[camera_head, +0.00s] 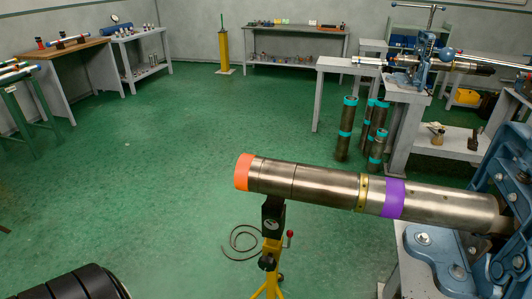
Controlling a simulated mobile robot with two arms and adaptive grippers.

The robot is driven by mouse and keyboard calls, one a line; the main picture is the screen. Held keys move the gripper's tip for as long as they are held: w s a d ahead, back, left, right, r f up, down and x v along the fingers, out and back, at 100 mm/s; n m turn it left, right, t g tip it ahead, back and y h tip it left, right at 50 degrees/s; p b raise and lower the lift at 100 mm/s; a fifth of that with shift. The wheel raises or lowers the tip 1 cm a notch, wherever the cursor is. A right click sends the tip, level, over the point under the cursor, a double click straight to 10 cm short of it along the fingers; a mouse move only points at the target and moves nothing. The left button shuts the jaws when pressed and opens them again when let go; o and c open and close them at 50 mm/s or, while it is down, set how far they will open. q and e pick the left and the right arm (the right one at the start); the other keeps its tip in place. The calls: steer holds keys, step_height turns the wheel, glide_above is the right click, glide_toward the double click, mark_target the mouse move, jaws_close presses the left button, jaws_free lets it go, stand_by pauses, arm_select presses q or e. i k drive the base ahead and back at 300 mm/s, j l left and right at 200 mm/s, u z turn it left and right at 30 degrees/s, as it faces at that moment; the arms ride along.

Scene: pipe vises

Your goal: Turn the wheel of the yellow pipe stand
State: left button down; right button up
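The yellow pipe stand (270,285) stands on the floor in the lower middle, cut off by the bottom edge. Its dark head (272,218) is under a long metal pipe (325,184) with orange, brass-coloured and purple bands. A dark round part (267,262), perhaps the wheel, sits on the stand below the head. A small red-tipped handle (290,236) sticks up beside it. Neither of my grippers shows, and nothing of mine is seen touching the stand.
A large blue vise (500,215) holds the pipe's right end. A dark hose (238,243) lies on the floor left of the stand. Dark pipes with teal bands (347,130) stand behind. Workbenches line the walls. The green floor at left and centre is mostly clear.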

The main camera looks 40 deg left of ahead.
mark_target(268, 264)
steer(key=u, duration=1.25)
